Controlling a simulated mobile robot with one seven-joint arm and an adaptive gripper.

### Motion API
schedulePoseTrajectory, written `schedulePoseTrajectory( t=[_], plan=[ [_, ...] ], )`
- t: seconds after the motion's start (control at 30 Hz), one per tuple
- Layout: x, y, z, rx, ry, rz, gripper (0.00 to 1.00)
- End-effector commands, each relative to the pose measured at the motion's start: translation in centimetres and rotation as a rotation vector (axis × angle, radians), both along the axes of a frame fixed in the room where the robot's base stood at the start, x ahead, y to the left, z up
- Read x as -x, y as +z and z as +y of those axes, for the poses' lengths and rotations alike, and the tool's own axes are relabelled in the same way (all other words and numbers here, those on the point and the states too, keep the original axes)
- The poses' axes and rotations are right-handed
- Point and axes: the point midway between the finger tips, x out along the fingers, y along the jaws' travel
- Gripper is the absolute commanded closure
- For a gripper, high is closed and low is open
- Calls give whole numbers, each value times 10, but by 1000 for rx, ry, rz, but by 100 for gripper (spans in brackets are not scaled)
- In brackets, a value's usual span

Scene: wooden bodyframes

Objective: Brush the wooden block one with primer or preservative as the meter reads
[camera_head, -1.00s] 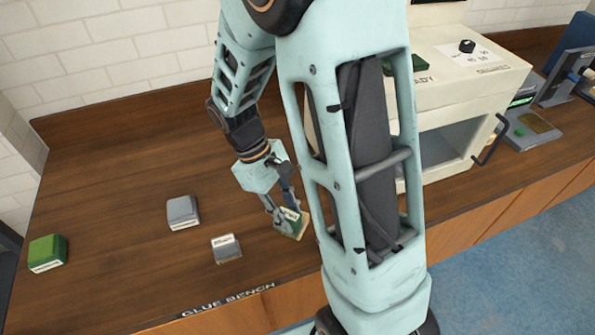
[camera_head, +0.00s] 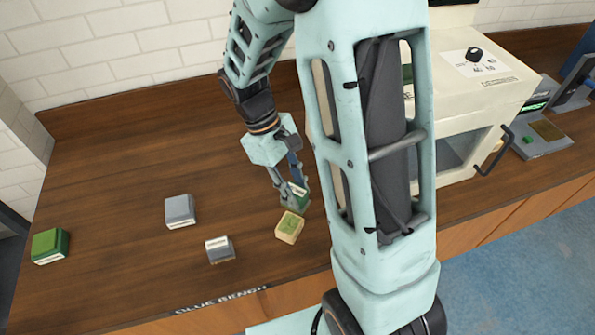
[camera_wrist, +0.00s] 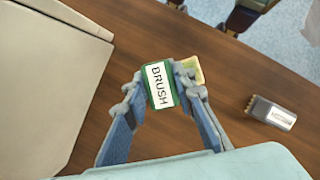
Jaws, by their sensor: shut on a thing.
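My gripper (camera_head: 290,186) is shut on a green brush (camera_wrist: 160,86) with a white BRUSH label. In the head view the brush (camera_head: 297,199) is just behind a small wooden block (camera_head: 289,228); I cannot tell whether they touch. The block's top looks yellow-green in patches. In the wrist view the block (camera_wrist: 195,69) is partly hidden behind the right finger. A small dark grey device (camera_head: 220,250) with a white label lies left of the block; it also shows in the wrist view (camera_wrist: 272,113). Its label is too small to read.
A grey box (camera_head: 180,211) and a green box (camera_head: 50,246), both white-labelled, stand on the bench (camera_head: 110,200) to the left. A cream cabinet (camera_head: 480,120) with a knob and handled door stands right. The bench's back left is clear.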

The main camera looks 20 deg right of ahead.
Motion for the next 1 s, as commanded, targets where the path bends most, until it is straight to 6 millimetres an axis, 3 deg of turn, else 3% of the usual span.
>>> schedulePoseTrajectory(
  t=[0.1, 0.43, 1.0],
  plan=[
    [-1, 15, 1, 0, -1, -1, 99],
    [-2, 38, 4, 0, -3, -2, 99],
    [-1, 41, 4, 0, -2, 0, 99]
  ],
)
